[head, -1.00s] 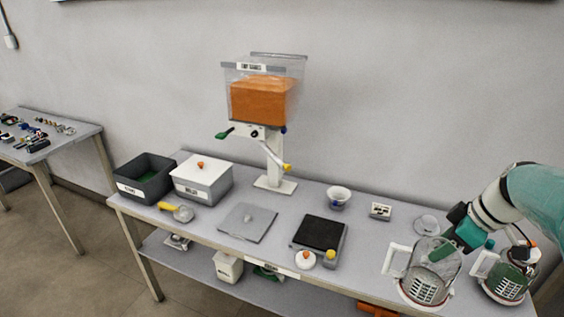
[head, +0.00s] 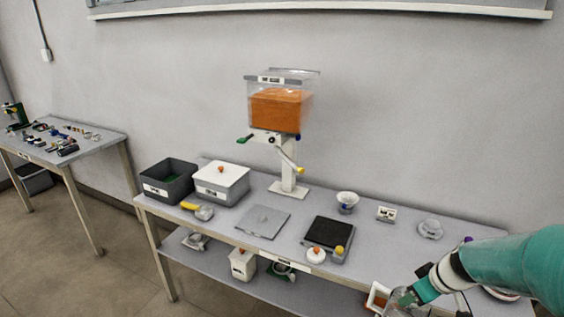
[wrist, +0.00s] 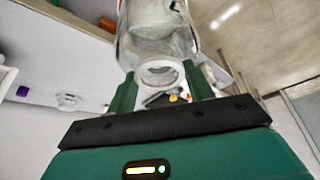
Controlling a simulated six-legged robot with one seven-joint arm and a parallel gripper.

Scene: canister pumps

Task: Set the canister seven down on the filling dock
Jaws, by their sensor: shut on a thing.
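A clear canister (head: 408,311) with a white handle is in my gripper (head: 408,294), off the bench's front edge at the bottom right of the head view. Its lower part is cut off by the frame. In the wrist view the clear canister (wrist: 155,32) fills the top, its white ring (wrist: 160,70) between the green fingers of my gripper (wrist: 160,90). No number on it is readable. The filling dock is not labelled legibly; a flat grey plate (head: 262,221) and a black-topped pad (head: 328,232) lie bare on the bench, left of the canister.
A hopper of orange stuff (head: 276,110) stands on a post at the back. A dark bin (head: 168,188), a white-lidded bin (head: 221,190), a scoop (head: 203,213), a small bowl (head: 347,198) and a grey lid (head: 430,228) are on the bench. My arm hides the right end.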

